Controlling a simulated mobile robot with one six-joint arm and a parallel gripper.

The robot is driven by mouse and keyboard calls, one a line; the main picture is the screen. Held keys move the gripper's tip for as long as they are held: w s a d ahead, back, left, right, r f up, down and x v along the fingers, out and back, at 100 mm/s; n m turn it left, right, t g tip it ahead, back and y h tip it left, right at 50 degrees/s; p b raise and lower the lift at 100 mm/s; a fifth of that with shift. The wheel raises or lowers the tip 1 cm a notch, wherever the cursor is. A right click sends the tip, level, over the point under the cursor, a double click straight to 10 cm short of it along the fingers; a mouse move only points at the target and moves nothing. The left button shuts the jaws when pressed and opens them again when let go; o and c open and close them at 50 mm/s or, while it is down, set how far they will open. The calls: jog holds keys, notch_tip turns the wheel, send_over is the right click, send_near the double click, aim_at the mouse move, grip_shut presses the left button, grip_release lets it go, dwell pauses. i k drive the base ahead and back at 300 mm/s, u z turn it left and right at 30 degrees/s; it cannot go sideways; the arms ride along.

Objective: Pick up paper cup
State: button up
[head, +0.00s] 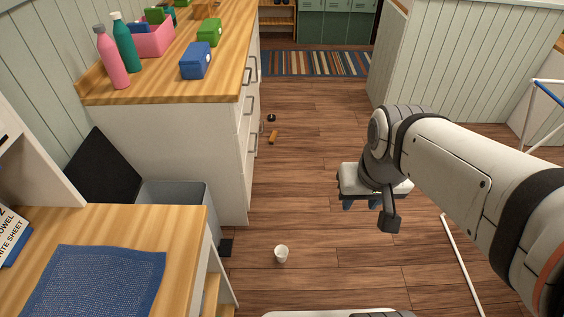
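A small white paper cup (281,254) stands on the wooden floor in the lower middle of the head view, and it looks upright. My gripper (361,204) hangs above the floor to the right of the cup and farther back, pointing down. Its two dark fingertips show apart, with nothing seen between them. The gripper is well clear of the cup. Part of the gripper is hidden by my own wrist.
A white cabinet (180,150) with a wooden top holding bottles and boxes stands at the left. A grey bin (183,203) and a nearer counter with a blue mat (95,285) are left of the cup. Small items (272,137) lie on the floor farther back.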

aim_at(281, 251)
jog(key=i, duration=0.9)
